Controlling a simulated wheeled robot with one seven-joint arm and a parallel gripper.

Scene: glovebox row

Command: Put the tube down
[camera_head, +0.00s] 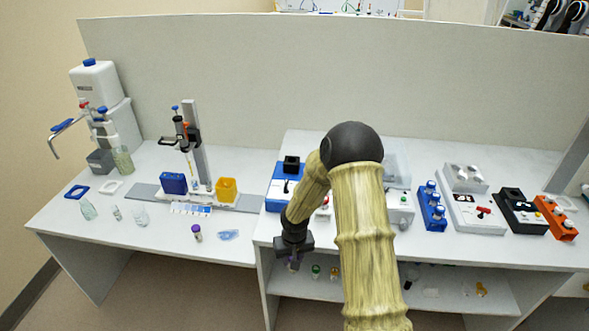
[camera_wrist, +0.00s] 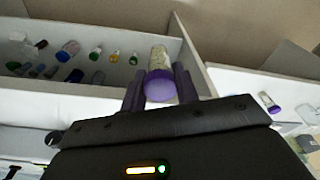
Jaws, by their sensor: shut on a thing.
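My gripper (camera_head: 292,258) hangs at the front left corner of the right-hand bench, below its top edge. In the wrist view its two fingers (camera_wrist: 160,88) are shut on a tube with a purple cap (camera_wrist: 160,84). The tube's pale, see-through body extends away from the camera beyond the cap. In the head view the tube is mostly hidden by my gripper. Another purple-capped tube (camera_head: 197,232) stands on the left bench top; it also shows in the wrist view (camera_wrist: 268,102).
The right-hand bench has a lower shelf (camera_head: 455,297) with several small capped vials, and an upright side panel (camera_wrist: 195,55) close to the held tube. Instruments and a blue rack (camera_head: 430,207) stand on its top.

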